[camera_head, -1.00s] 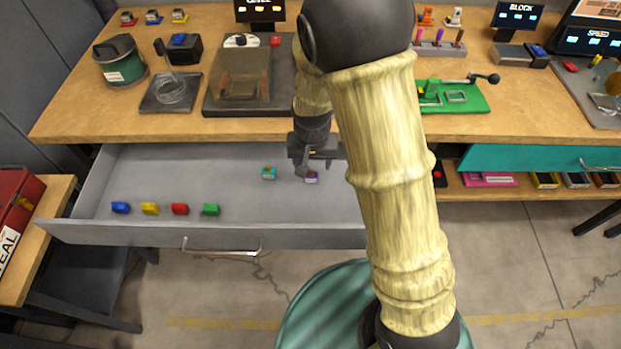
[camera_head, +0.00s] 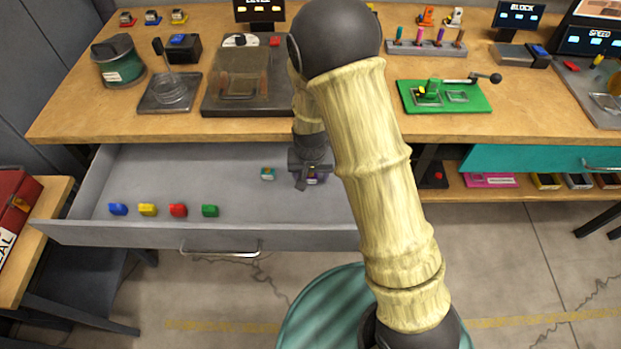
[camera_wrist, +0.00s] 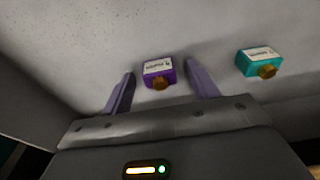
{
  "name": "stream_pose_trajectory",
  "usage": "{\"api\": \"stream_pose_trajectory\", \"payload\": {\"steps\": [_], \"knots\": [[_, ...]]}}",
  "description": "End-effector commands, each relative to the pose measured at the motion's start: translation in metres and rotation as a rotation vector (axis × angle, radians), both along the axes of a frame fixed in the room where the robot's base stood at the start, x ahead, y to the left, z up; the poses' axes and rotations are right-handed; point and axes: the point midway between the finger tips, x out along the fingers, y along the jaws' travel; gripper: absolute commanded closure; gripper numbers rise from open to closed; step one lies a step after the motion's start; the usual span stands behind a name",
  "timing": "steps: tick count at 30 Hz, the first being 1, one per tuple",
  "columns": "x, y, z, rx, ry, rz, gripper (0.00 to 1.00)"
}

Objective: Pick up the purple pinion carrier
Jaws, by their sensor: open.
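The purple pinion carrier (camera_wrist: 159,71) lies on the drawer floor, a small purple block with a white label on top and a brass-coloured round part at its near side. In the wrist view my gripper (camera_wrist: 166,82) is open, with one finger on each side of the carrier and gaps between. In the head view my gripper (camera_head: 311,180) is low in the open drawer and hides most of the purple carrier (camera_head: 314,180). Whether the fingers touch the drawer floor I cannot tell.
A teal carrier (camera_wrist: 260,61) lies to the right in the wrist view and left of my gripper in the head view (camera_head: 267,174). Blue, yellow, red and green blocks (camera_head: 178,210) line the drawer's left front. The drawer's front wall (camera_head: 200,234) and side walls surround them.

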Motion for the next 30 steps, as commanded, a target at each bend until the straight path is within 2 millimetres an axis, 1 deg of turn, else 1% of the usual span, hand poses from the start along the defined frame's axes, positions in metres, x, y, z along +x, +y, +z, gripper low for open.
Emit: {"api": "stream_pose_trajectory", "payload": {"steps": [15,17,21,23,30], "knots": [[0.0003,-0.0001,0.0001,0.000,-0.001,0.000,0.40],[0.0003,-0.0001,0.0001,0.000,-0.001,0.000,0.50],[0.0003,-0.0001,0.0001,0.000,-0.001,0.000,0.77],[0.0003,-0.0001,0.0001,0.000,-0.001,0.000,0.88],[0.0003,0.0000,0.0008,0.000,-0.001,0.000,0.88]]}}
